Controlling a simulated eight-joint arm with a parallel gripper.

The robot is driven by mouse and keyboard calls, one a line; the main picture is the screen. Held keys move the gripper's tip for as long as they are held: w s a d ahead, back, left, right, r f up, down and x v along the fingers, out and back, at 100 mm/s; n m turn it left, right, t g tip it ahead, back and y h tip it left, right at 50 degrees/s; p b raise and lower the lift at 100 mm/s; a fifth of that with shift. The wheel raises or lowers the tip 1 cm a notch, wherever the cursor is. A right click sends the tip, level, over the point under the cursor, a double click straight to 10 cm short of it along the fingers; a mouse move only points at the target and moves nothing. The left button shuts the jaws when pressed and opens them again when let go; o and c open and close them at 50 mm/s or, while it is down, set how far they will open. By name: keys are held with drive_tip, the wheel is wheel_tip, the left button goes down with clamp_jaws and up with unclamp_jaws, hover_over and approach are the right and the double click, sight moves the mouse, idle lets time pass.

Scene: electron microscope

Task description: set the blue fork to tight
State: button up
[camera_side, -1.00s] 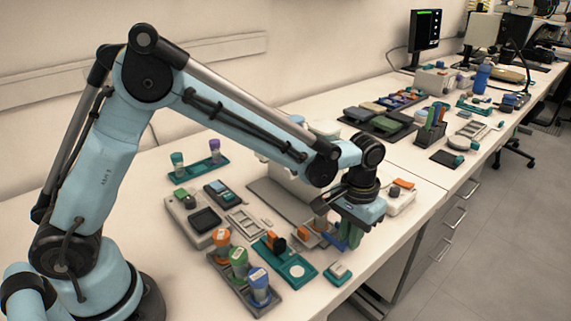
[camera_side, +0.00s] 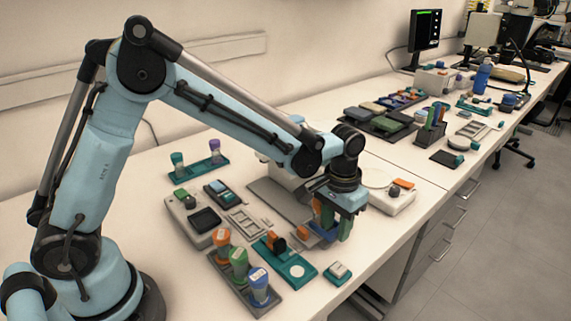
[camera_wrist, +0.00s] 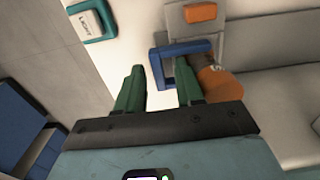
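The blue fork (camera_wrist: 178,48) shows in the wrist view as a square blue frame with an opening, beside an orange knob (camera_wrist: 220,83) on a grey part. My gripper (camera_wrist: 160,66) is open, its two green fingers apart with nothing seen between them but the pale table and the fork's left side. The right finger overlaps the fork's opening; I cannot tell whether it touches. In the side view my gripper (camera_side: 332,222) is low over the bench, beside the orange-and-blue part (camera_side: 306,234). The fork's setting is not readable.
A small teal-edged tile with a white label (camera_wrist: 90,20) lies at the upper left; it also shows in the side view (camera_side: 338,272). A teal tray (camera_side: 295,271) and a rack of capped vials (camera_side: 262,306) stand close by. A white device (camera_side: 385,200) sits behind my gripper.

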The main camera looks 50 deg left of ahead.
drive_tip(key=d, duration=0.4)
drive_tip(key=shift+d, duration=0.15)
wheel_tip(320, 180, up, 12)
drive_tip(key=s+a+t, duration=0.7)
drive_tip(key=s+a, duration=0.6)
drive_tip(key=a, duration=0.2)
drive_tip(key=shift+f, duration=0.3)
idle(0.6)
drive_tip(key=shift+s, duration=0.15)
